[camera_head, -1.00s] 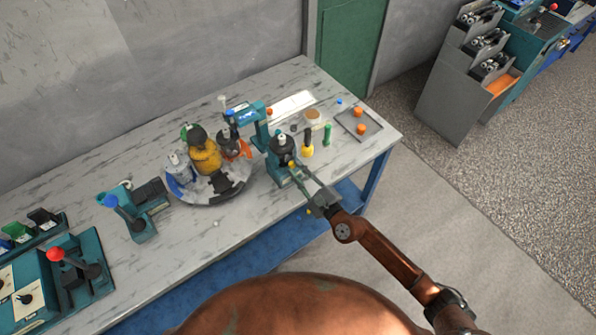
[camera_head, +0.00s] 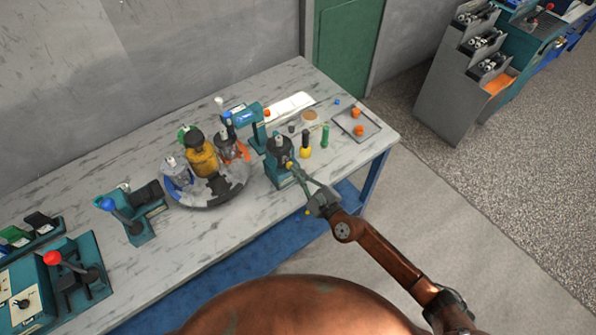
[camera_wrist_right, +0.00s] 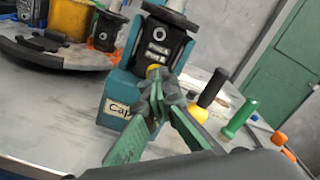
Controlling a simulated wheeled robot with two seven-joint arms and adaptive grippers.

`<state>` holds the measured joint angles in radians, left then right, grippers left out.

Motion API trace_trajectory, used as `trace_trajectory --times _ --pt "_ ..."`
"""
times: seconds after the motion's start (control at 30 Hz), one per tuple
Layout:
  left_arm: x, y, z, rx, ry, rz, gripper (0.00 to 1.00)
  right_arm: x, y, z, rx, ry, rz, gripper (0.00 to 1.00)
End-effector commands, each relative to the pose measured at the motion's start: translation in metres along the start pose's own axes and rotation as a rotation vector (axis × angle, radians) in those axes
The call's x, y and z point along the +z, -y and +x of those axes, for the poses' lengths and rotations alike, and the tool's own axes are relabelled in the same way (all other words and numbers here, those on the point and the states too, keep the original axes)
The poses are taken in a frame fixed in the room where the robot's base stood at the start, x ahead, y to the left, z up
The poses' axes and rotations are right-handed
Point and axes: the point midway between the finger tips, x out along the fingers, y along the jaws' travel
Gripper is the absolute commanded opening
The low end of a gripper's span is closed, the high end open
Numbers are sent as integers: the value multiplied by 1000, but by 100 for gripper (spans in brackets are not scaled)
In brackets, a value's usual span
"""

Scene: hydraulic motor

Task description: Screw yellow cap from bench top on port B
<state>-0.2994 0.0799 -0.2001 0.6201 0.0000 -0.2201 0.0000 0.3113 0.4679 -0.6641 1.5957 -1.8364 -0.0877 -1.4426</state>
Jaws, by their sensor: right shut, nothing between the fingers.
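A black motor (camera_head: 279,147) stands in a teal stand (camera_wrist_right: 120,88) near the bench's front edge; the stand has a partly hidden label starting "Cap". In the right wrist view a small yellow cap (camera_wrist_right: 153,71) sits at the lower front of the motor (camera_wrist_right: 160,47), below a pale round port (camera_wrist_right: 158,33). Port letters are not readable. My right gripper (camera_wrist_right: 157,87) is shut and empty, its fingertips right in front of the cap and partly covering it. In the head view the gripper (camera_head: 297,171) reaches the motor from the front right. My left gripper is not in view.
Right of the motor stand a yellow-and-black tool (camera_head: 305,146) and a green one (camera_head: 325,136). A tray (camera_head: 368,126) with orange caps lies farther right. A round turntable (camera_head: 206,201) with several motors is to the left. The bench front between is clear.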

Motion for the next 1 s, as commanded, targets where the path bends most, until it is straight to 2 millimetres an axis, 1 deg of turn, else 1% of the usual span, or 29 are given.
trace_trajectory --times 0.03,0.1,0.2,0.3,0.53,0.57,0.7,0.8,1.0 --pt "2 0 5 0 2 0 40 -1 -5 1 6 0 85 0" --pt "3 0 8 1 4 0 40 -2 -6 1 9 -4 227 0" --pt "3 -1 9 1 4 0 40 -2 -6 2 14 -8 375 0" --pt "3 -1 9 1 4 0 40 -2 -6 1 17 -11 432 0" --pt "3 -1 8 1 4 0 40 -2 -7 1 19 -12 437 0" --pt "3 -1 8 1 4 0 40 -2 -8 1 19 -13 457 0" --pt "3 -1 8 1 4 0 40 -1 -8 1 23 -18 683 0" --pt "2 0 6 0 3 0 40 -2 -8 2 26 -22 807 0" --pt "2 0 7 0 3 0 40 -2 -8 1 25 -23 833 0"
